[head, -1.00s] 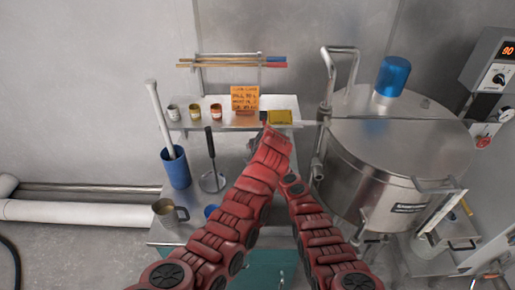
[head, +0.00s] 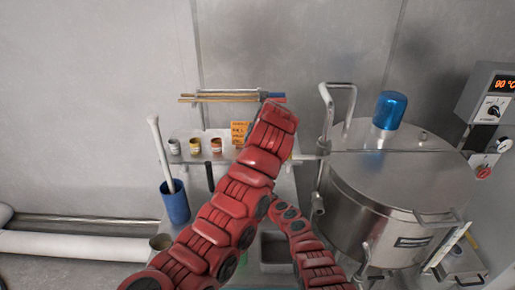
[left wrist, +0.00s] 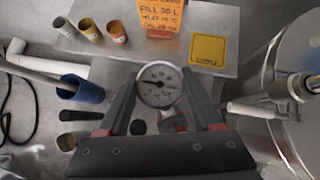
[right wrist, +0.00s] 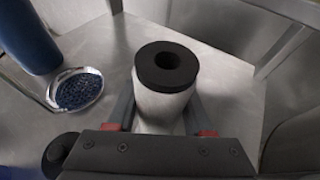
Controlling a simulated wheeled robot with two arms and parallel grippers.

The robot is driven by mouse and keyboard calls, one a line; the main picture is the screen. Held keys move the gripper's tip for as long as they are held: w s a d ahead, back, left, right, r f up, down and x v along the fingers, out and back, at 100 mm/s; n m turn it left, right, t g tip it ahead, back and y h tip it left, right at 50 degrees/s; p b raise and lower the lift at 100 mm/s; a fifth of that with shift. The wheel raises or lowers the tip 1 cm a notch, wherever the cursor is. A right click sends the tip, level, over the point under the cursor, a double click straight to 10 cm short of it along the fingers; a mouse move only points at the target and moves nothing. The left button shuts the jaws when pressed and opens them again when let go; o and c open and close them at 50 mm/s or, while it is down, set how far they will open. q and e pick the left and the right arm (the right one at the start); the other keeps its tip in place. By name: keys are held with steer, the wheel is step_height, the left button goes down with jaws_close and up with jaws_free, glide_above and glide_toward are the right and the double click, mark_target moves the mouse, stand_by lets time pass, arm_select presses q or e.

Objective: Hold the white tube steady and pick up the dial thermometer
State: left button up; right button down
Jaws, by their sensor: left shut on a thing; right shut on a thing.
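The dial thermometer (left wrist: 158,87), a round white face in a steel rim, sits between the fingers of my left gripper (left wrist: 159,100) in the left wrist view. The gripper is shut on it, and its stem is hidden. The white tube (right wrist: 161,104), with a black ring-like end, stands between the fingers of my right gripper (right wrist: 160,125) in the right wrist view. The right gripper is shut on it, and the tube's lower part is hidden. In the head view my red arms hide both grippers, the thermometer and the tube.
A large steel vessel (head: 395,190) with a blue cap stands at right. A shelf holds several small cans (head: 194,146) and an orange card (head: 239,132). A blue cup (head: 175,203) holds a white rod. A skimmer (right wrist: 78,90) lies left of the tube.

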arm_select(q)
steer(key=shift+r, duration=0.1)
arm_select(e)
steer(key=shift+c, duration=1.1)
jaws_free()
steer(key=shift+r, duration=0.15)
